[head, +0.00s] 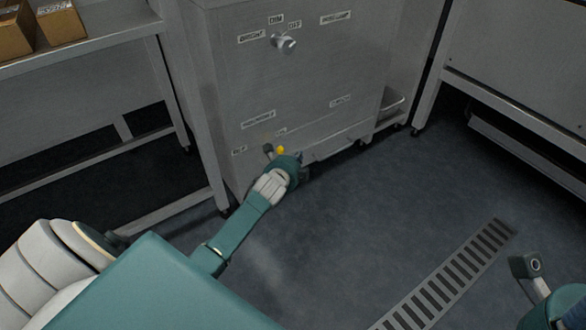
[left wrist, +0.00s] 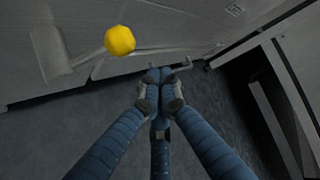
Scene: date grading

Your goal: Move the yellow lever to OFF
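The yellow lever (head: 281,149) is low on the front of a grey metal cabinet, and only its round yellow knob shows clearly in the head view. In the left wrist view the yellow knob (left wrist: 119,40) is at upper left, on a thin arm running down-left to a blurred grey base. My left gripper (head: 299,158) is just right of the knob in the head view. In the left wrist view its blue fingers (left wrist: 160,77) have their tips together with nothing between them, apart from the knob. My right gripper's fingers do not show.
The cabinet (head: 300,85) has a silver knob (head: 287,43) higher up among labels, and small blurred labels around the lever. A bench (head: 90,50) with boxes stands left, another table at right. Dark floor with a drain grate (head: 450,277) lies clear in front.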

